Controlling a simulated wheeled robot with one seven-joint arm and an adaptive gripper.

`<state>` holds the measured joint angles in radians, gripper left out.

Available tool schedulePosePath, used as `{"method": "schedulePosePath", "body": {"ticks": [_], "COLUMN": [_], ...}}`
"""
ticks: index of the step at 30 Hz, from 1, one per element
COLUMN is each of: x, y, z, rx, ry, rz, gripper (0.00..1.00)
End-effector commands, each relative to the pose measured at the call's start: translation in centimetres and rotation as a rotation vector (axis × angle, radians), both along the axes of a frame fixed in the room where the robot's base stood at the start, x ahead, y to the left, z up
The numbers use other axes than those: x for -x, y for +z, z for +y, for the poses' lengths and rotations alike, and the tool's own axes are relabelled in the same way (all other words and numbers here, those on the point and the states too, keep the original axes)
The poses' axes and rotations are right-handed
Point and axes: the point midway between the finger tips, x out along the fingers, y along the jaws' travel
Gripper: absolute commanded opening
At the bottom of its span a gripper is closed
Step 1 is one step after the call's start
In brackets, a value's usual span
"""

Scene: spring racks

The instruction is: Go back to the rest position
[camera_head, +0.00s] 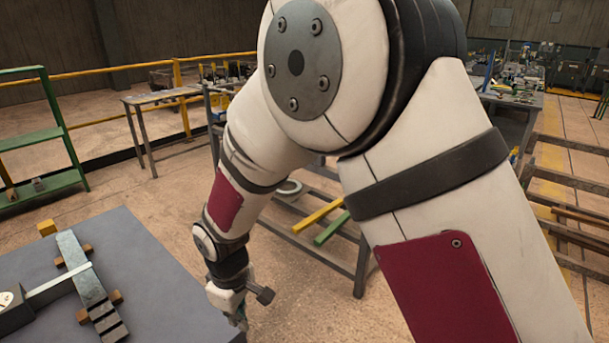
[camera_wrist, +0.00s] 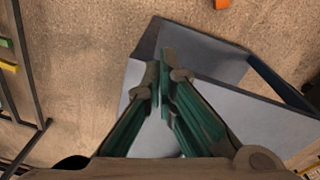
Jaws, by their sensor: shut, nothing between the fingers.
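My gripper (camera_head: 238,314) hangs at the end of my arm beside the right edge of the grey table (camera_head: 150,250) in the head view. In the wrist view my gripper (camera_wrist: 162,82) points down with its two green-sided fingers shut and nothing between them. Below it are grey table surfaces (camera_wrist: 210,50) and bare floor. My arm is bent and fills the middle and right of the head view, hiding much behind it.
On the table lie a metal bar (camera_head: 82,270) on wooden blocks and a clamp-like tool (camera_head: 45,290). A rack with yellow and green bars (camera_head: 318,216) stands behind my arm. A green shelf (camera_head: 50,135) is at left. Open floor lies right of the table.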

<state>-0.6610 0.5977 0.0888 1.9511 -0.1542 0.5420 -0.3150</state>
Motion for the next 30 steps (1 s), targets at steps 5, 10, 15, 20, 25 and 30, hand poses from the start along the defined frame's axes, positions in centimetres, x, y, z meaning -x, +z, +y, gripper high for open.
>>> {"method": "schedulePosePath", "body": {"ticks": [5,10,15,20,25,30], "x": [-1.2,-0.4,1.9,5.4,9.8,14.5], "y": [8.2,14.5,19.6,23.2,25.9,27.3], "z": [-6.5,-12.6,-18.4,-23.3,-27.7,-30.7], "rx": [-0.025,-0.049,-0.077,-0.108,-0.147,-0.187], "ry": [-0.186,-0.357,-0.529,-0.688,-0.857,-1.011], "rz": [-0.051,-0.092,-0.131,-0.165,-0.201,-0.233], "gripper": [0.0,0.0,0.0,0.0,0.0,0.0]}}
